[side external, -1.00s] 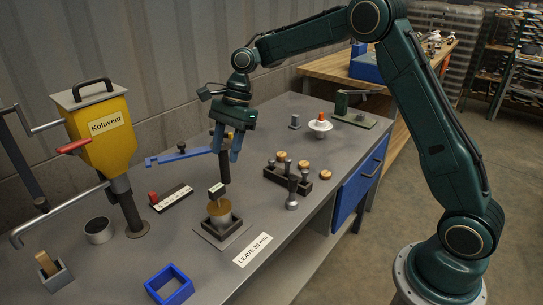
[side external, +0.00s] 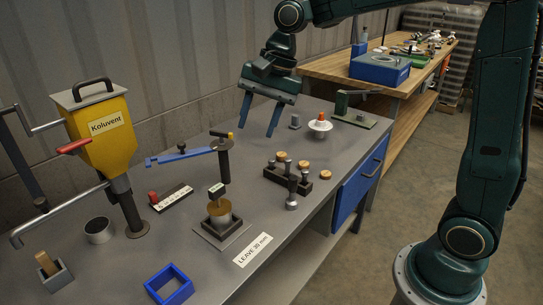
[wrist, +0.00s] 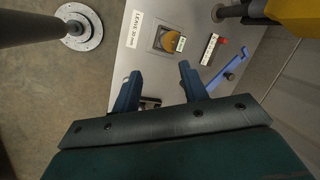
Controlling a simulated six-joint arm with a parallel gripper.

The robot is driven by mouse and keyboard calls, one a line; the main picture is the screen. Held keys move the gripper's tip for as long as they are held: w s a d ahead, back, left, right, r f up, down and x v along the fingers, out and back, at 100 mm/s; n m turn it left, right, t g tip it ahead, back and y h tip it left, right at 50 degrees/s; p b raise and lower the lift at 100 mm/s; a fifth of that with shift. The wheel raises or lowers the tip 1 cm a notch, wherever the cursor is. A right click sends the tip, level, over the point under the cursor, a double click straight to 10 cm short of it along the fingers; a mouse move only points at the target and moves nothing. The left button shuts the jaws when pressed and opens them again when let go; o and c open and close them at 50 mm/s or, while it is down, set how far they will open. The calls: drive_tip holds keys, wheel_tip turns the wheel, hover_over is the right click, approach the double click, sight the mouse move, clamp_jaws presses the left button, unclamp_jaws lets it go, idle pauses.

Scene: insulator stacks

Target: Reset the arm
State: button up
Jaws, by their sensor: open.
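My gripper (side external: 259,115) is open and empty, with its two blue fingers apart, raised above the back part of the grey workbench (side external: 300,228). It also shows in the wrist view (wrist: 158,82), with nothing between the fingers.
A yellow Koluvent hopper (side external: 100,135) stands at the left. A blue square frame (side external: 169,285) lies in front.

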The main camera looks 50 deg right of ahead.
drive_tip(key=s+d+n+t+h, duration=0.1)
drive_tip(key=s+n, duration=0.4)
drive_tip(key=s, duration=0.6)
drive_tip(key=s+d+n+t+h, duration=0.2)
drive_tip(key=s+d+n, duration=0.2)
drive_tip(key=s, duration=0.8)
drive_tip(key=n, duration=0.2)
drive_tip(key=shift+n, duration=0.3)
drive_tip(key=shift+r, duration=0.1)
idle(0.6)
drive_tip(key=m+g+y, duration=0.5)
drive_tip(key=m+y, duration=0.1)
drive_tip(key=m, duration=1.2)
hover_over(219, 186)
drive_tip(key=d, duration=0.5)
wheel_tip(219, 186, down, 11)
drive_tip(key=shift+x, duration=4.25)
